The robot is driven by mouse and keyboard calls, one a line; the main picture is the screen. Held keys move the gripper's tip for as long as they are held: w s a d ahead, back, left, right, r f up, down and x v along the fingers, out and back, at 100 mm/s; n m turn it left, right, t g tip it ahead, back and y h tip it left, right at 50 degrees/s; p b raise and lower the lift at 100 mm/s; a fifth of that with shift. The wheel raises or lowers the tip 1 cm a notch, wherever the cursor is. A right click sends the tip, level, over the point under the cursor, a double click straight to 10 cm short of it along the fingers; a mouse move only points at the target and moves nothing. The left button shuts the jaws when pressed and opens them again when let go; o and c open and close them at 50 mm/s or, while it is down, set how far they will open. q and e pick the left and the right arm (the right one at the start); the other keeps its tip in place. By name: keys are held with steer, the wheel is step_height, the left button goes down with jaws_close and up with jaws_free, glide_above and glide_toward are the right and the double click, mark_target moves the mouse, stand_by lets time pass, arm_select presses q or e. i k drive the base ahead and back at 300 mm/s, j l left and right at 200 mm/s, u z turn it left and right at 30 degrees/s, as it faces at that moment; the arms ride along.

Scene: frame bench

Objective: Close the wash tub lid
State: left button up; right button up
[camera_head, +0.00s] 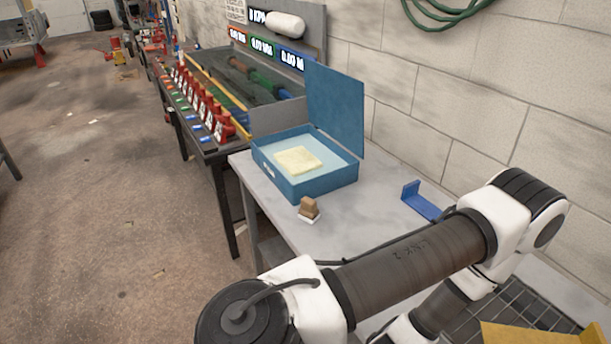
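The wash tub (315,186) is a blue open box on the grey bench, with a pale blue inside and a yellowish cloth or sponge (297,160) lying in it. Its blue lid (335,110) stands upright, hinged at the tub's right rear side, so the tub is open. One of my arms crosses the lower right of the head view, in front of the bench and apart from the tub. Neither gripper shows in this view.
A small brown block with a white base (309,209) stands in front of the tub. A blue angled bracket (420,200) lies to the right. A rack of red-handled items (205,105) stands beyond on the left. A block wall (455,100) runs behind the bench.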

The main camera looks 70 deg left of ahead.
mark_target(335, 99)
steer(key=k+u, duration=0.15)
steer(key=u, duration=0.25)
steer(key=k+u, duration=0.15)
steer(key=u, duration=0.25)
steer(key=k+j+u, duration=0.1)
steer(key=u, duration=0.25)
steer(key=k+j+u, duration=0.1)
steer(key=u, duration=0.3)
steer(key=j, duration=0.1)
